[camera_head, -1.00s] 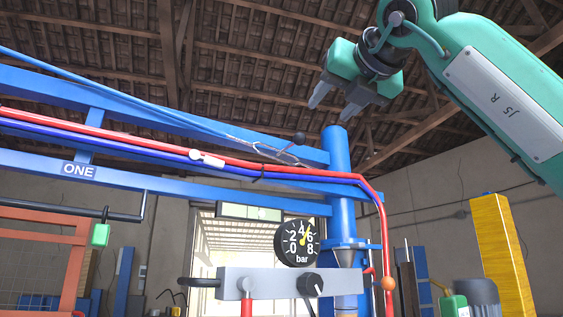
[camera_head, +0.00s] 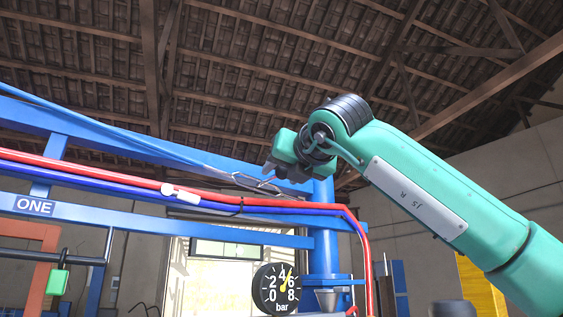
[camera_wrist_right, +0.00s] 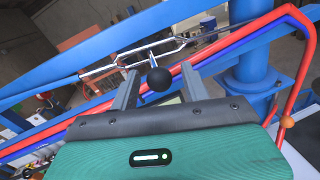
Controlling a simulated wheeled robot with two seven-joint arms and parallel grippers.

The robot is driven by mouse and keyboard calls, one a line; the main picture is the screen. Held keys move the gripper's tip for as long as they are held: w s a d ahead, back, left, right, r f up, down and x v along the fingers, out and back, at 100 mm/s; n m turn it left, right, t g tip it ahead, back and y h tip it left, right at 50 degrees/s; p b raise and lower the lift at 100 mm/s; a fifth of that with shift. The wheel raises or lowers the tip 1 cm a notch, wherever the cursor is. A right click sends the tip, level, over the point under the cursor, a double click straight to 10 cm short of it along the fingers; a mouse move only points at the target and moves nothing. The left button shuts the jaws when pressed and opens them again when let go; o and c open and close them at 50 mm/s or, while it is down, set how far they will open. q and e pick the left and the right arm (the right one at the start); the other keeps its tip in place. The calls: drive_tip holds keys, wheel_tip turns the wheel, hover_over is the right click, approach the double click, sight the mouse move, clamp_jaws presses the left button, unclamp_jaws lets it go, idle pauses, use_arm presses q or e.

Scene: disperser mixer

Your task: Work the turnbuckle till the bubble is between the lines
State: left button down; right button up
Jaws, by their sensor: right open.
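The turnbuckle (camera_head: 258,183) is a slim metal body on a tie rod running along the blue boom. In the right wrist view the turnbuckle (camera_wrist_right: 150,52) has a short lever ending in a black ball (camera_wrist_right: 158,80). My right gripper (camera_head: 283,172) is open beside the turnbuckle. In the right wrist view its two fingers (camera_wrist_right: 159,78) appear on either side of the ball; contact cannot be told. A dark-framed pale green panel (camera_head: 227,250) with vertical lines hangs under the lower beam and looks like the level; I cannot make out its bubble. My left gripper is out of view.
A red hose (camera_head: 110,171) and a blue hose run below the boom and bend down beside the blue post (camera_head: 326,245). A pressure gauge (camera_head: 277,289) sits lower down. A green padlock (camera_head: 58,282) hangs at the left. Open space lies above the boom.

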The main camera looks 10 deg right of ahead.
drive_tip(key=shift+w+a+r, duration=0.1)
drive_tip(key=shift+w, duration=0.35)
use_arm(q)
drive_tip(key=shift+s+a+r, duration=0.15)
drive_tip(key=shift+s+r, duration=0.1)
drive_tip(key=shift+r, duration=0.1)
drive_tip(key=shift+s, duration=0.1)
use_arm(e)
drive_tip(key=shift+w, duration=0.1)
clamp_jaws()
